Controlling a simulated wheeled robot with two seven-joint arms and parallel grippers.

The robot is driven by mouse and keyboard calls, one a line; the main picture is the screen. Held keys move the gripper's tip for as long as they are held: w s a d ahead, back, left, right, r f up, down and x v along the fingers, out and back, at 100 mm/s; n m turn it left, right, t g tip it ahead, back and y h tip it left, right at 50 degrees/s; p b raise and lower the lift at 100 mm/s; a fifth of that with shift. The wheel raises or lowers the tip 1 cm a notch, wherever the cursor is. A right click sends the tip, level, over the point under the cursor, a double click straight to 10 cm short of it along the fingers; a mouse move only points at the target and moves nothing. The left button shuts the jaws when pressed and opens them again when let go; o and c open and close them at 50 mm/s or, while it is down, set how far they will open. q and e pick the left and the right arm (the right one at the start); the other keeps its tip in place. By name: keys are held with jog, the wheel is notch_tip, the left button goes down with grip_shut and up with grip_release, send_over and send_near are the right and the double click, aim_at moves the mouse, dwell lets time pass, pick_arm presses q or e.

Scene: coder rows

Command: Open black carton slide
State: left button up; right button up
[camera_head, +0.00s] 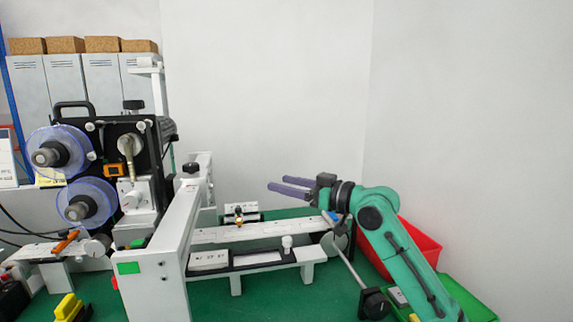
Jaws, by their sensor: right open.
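A white rail assembly stands on the green table in the head view. Along its front runs a black slide (256,267) with a white round knob (287,241) near its right end; I take this to be the carton slide. My right gripper (276,183) comes in from the right on a green arm. Its two purple-grey fingers point left, apart and empty. In the picture it is above the rail and the knob, not touching them. How far it is from them in depth I cannot tell. My left gripper is not in view.
A coder machine with two blue-clear reels (86,202) stands at left behind a tall white frame (160,255). A red bin (420,243) is at right behind my arm. A yellow object (69,307) lies front left. Green table (240,306) is bare at front centre.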

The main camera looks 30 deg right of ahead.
notch_tip(320, 180, up, 5)
jog(key=shift+f, duration=0.2)
